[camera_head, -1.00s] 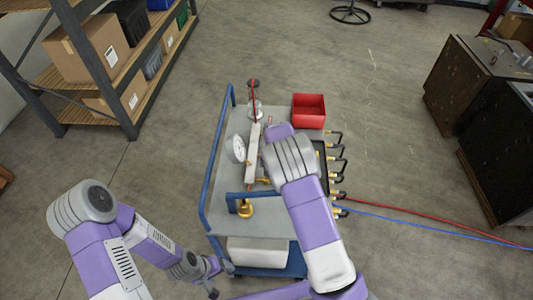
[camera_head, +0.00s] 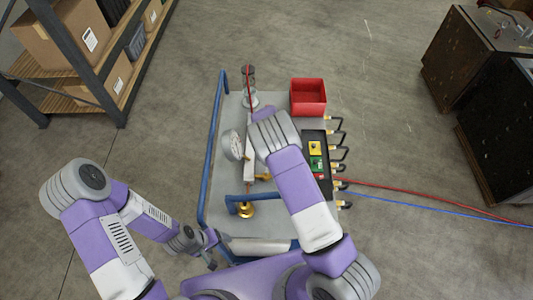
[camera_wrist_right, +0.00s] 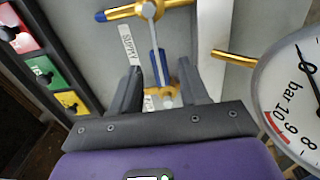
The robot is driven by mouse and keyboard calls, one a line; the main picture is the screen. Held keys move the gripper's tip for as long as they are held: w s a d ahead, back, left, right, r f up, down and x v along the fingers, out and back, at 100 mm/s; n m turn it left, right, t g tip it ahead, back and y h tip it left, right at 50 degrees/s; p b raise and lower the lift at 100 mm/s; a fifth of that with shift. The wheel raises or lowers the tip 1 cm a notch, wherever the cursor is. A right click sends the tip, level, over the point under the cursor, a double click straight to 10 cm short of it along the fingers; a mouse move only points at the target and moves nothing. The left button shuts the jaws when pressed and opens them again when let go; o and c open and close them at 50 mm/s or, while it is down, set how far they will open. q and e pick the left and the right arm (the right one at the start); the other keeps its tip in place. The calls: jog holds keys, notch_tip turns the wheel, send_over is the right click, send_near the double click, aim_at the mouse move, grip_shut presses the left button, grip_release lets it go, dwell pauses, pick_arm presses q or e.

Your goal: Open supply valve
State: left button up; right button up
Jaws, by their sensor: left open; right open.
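In the right wrist view, a brass valve fitting (camera_wrist_right: 165,97) with a slim blue-and-grey lever (camera_wrist_right: 154,65) shows between the two dark fingers of my right gripper (camera_wrist_right: 160,70). The gripper is open, and I cannot tell whether either finger touches the lever. A second brass fitting (camera_wrist_right: 125,12) with a blue tip lies farther up, and a small printed label is beside the lever. In the head view, my right forearm hides the right gripper and part of the valve line. My left gripper (camera_head: 212,250) is open and empty at the cart's near left corner.
A white dial gauge (camera_head: 235,146) stands close to the right gripper. The blue cart rail (camera_head: 211,145) runs along the left. A red bin (camera_head: 308,97), a button panel (camera_head: 316,160) and several black hoses are at the right. Red and blue lines cross the floor.

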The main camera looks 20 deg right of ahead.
jog(key=shift+f, duration=0.25)
jog(key=shift+s, duration=0.1)
grip_shut()
